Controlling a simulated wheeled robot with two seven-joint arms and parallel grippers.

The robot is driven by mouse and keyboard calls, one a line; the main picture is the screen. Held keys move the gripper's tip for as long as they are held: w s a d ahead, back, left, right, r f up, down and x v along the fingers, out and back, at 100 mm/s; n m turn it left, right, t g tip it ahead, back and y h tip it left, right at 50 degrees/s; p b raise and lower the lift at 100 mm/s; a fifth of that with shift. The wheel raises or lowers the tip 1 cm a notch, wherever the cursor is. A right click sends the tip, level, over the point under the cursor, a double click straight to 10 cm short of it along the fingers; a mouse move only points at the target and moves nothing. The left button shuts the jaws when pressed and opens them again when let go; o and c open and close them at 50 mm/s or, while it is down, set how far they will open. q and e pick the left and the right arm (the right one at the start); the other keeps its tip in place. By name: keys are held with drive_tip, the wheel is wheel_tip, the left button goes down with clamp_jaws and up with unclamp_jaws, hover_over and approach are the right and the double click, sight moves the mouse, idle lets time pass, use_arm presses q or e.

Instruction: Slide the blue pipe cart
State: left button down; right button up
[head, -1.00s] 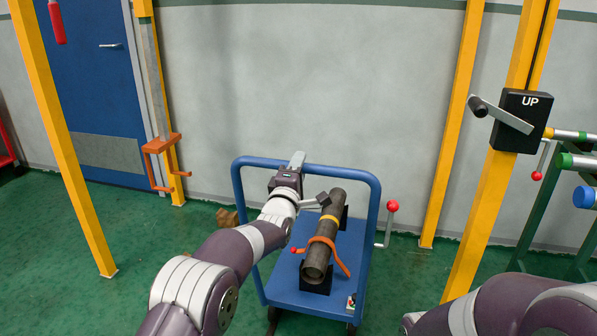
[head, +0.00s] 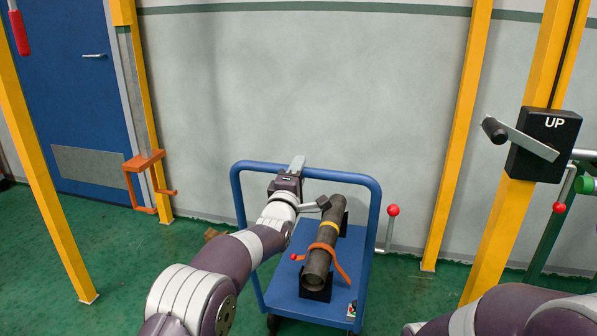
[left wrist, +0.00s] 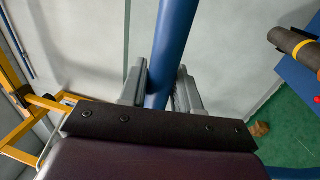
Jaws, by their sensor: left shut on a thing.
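The blue pipe cart (head: 296,306) stands on the green floor in the head view, its tall blue tube handle (head: 371,215) at the far side. A dark pipe (head: 324,234) with a yellow band lies along the cart in black cradles, with an orange strap (head: 325,248) around it. My left gripper (head: 294,169) is shut on the handle's top bar. In the left wrist view its two grey fingers (left wrist: 160,88) sit on either side of the blue tube (left wrist: 178,35). Only my right arm shows, at the lower right; its gripper is out of view.
A lever with a red ball (head: 393,211) stands at the cart's right. Yellow posts (head: 459,140) flank it, one bearing a black "UP" box (head: 544,143) with a crank. An orange bracket (head: 146,180) hangs left. Green floor (head: 150,285) is open left of the cart.

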use_arm(q)
drive_tip(key=shift+r, duration=0.1)
drive_tip(key=c, duration=1)
unclamp_jaws()
drive_tip(key=shift+c, duration=0.2)
drive_tip(key=shift+o, duration=0.6)
drive_tip(key=shift+w, duration=0.15)
drive_tip(key=p+v, duration=0.1)
drive_tip(key=v, duration=1.1)
drive_tip(key=shift+s+f, duration=0.25)
drive_tip(key=shift+s, duration=0.1)
drive_tip(key=shift+a, duration=0.1)
